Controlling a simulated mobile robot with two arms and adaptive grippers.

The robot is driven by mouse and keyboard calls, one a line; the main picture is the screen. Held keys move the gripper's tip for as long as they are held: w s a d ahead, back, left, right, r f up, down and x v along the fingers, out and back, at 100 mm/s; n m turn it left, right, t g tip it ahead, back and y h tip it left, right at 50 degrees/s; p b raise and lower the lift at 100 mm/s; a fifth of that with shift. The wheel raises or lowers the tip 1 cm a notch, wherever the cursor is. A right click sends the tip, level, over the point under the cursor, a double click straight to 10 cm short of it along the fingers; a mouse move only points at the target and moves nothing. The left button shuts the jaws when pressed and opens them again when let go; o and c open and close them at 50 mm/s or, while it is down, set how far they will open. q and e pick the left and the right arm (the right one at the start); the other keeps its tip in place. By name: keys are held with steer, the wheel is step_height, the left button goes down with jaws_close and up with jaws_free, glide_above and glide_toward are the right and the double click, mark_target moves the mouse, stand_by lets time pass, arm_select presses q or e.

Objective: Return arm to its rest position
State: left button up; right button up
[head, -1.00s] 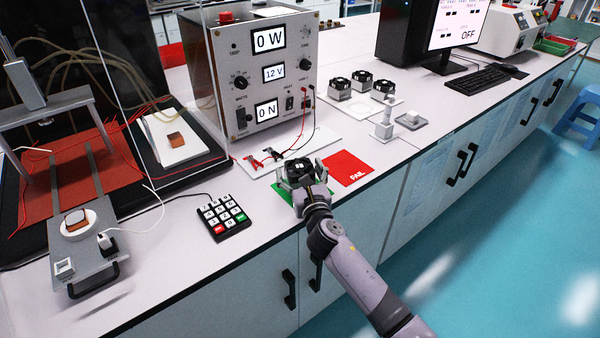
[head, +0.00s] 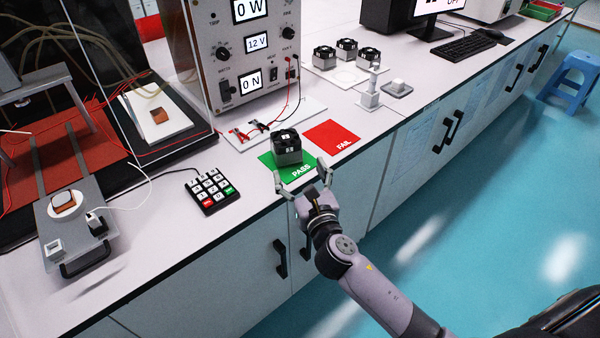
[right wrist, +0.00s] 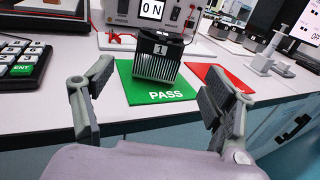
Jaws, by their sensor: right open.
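My right gripper (head: 304,180) is open and empty at the front edge of the bench, just in front of the green PASS mat. It also shows in the right wrist view (right wrist: 155,105), its two fingers spread wide. A black and grey fan-topped block (head: 286,147) stands upright on the green PASS mat (head: 296,177), apart from the fingers. In the right wrist view the block (right wrist: 157,62) stands beyond the fingertips, on the mat's far part. My left gripper is not in view.
The red FAIL mat (head: 332,138) lies bare beside the green one. A keypad (head: 212,189) is to the left. The power tester (head: 245,50) stands behind, with red and black clips (head: 249,132) before it. Several similar blocks (head: 347,50) stand farther back. The floor in front is open.

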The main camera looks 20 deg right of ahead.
stand_by(0.3)
steer(key=s+d+f+m+g+h, duration=0.1)
steer(key=s+d+f+m+g, duration=0.25)
steer(key=s+m, duration=0.4)
steer(key=s+d+f+m+g+h, duration=0.25)
steer(key=s+f+m, duration=0.2)
steer(key=m, duration=0.55)
steer(key=s+a+f+m+g+y, duration=0.2)
steer(key=s+f+m+g, duration=0.15)
steer(key=s+m, duration=0.5)
steer(key=s+a+f+m+g+y, duration=0.25)
steer(key=s+m+g, duration=0.25)
steer(key=s+m, duration=0.4)
step_height(320, 180, down, 24)
steer(key=s+f+n+g+p, duration=0.1)
steer(key=s+n+p, duration=0.1)
steer(key=s, duration=0.1)
steer(key=s+d+f+g+p, duration=0.1)
steer(key=s+d+f+p, duration=0.1)
steer(key=s+f, duration=1.1)
steer(key=s, duration=0.3)
steer(key=shift+d, duration=0.35)
